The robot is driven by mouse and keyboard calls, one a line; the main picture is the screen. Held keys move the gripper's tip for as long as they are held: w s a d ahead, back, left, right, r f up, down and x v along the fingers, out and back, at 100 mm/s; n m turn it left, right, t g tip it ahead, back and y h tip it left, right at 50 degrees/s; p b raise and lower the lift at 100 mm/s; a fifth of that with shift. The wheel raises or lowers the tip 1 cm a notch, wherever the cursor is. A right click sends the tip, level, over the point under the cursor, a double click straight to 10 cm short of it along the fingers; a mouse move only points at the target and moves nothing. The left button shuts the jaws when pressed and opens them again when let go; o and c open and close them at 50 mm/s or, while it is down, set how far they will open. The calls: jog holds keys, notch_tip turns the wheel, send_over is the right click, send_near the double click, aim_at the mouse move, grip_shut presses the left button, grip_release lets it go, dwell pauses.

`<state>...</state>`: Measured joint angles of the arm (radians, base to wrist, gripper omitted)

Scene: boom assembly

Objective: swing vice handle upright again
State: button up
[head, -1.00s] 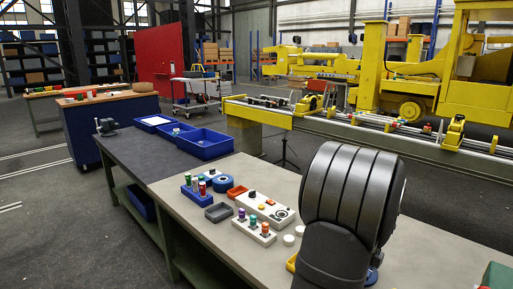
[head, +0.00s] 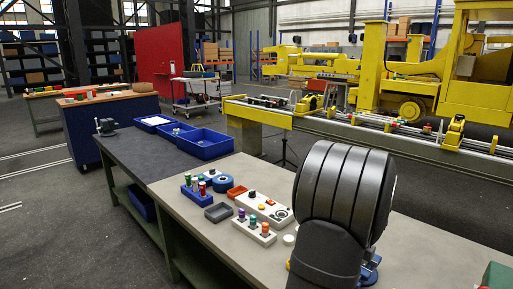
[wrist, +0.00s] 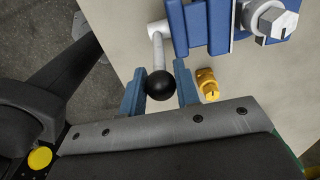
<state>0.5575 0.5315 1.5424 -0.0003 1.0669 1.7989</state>
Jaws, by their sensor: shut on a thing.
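The blue vice (wrist: 222,28) is at the top of the wrist view, above the bench top. Its handle is a pale bar (wrist: 157,40) ending in a black ball knob (wrist: 160,86). My gripper (wrist: 159,72) has its two blue fingers on either side of the knob and is shut on the handle at its knob end. In the head view my arm covers most of the vice, and only a bit of blue (head: 371,270) shows at its lower right. The handle is hidden there.
A brass-yellow piece (wrist: 208,85) lies close to the right finger. On the bench (head: 430,235) stand a white control box (head: 264,207), a button block (head: 254,228) and a blue holder (head: 197,193). The bench right of my arm is largely clear.

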jog(key=shift+a, duration=0.1)
jog(key=shift+w+a, duration=0.75)
jog(key=shift+w, duration=0.05)
jog(key=o, duration=0.6)
jog(key=shift+r, duration=0.15)
jog(key=shift+r, duration=3.95)
jog(key=shift+f, duration=0.15)
